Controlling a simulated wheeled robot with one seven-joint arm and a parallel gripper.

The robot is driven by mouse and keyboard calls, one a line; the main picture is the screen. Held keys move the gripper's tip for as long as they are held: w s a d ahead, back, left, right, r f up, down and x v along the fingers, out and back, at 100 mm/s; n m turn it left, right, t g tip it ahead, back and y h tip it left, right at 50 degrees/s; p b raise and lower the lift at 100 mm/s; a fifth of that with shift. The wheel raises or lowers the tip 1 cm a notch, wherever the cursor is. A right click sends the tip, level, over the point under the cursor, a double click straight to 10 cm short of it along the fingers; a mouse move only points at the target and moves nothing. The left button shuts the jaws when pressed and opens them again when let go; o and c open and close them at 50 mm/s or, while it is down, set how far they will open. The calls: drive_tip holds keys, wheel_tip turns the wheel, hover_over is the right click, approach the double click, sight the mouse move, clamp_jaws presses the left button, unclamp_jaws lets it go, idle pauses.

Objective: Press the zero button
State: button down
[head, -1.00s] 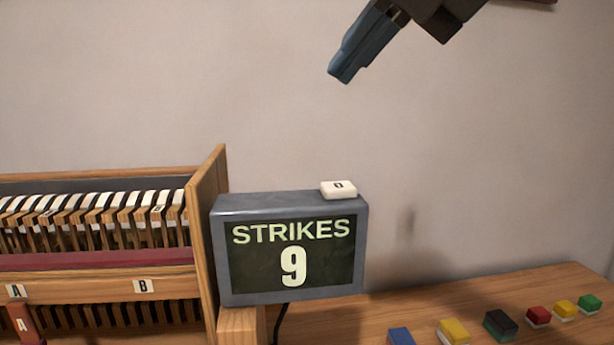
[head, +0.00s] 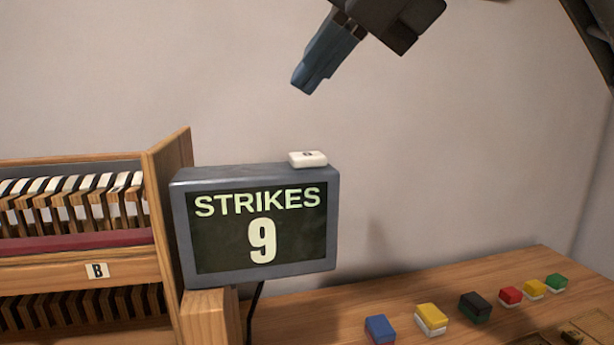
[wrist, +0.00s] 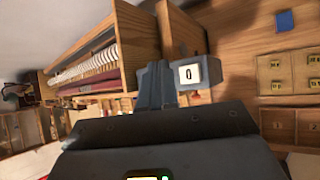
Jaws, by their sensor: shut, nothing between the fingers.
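The zero button (head: 308,159) is a white block marked 0 on top of the grey counter box (head: 182,236), near its right end. The counter's screen reads STRIKES 9. In the wrist view the button (wrist: 190,74) shows its 0 face beside my fingers. My gripper (head: 303,86) is shut and empty, pointing down and to the left. In the head view it is above the button, with a clear gap between them. Its fingers also show in the wrist view (wrist: 155,82).
Several coloured blocks, such as a blue one (head: 380,329) and a yellow one (head: 431,315), lie on the wooden table (head: 400,300) at the right.

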sight(316, 155)
drive_tip(key=shift+f+b, duration=1)
drive_tip(key=shift+f, duration=1.15)
drive_tip(key=shift+f, duration=0.4)
drive_tip(key=shift+f+b, duration=0.3)
drive_tip(key=shift+f, duration=0.1)
idle(0.9)
drive_tip(key=shift+r, duration=0.1)
drive_tip(key=shift+r+p, duration=0.75)
drive_tip(key=shift+p, duration=0.05)
wheel_tip(316, 155, up, 5)
drive_tip(key=p, duration=0.4)
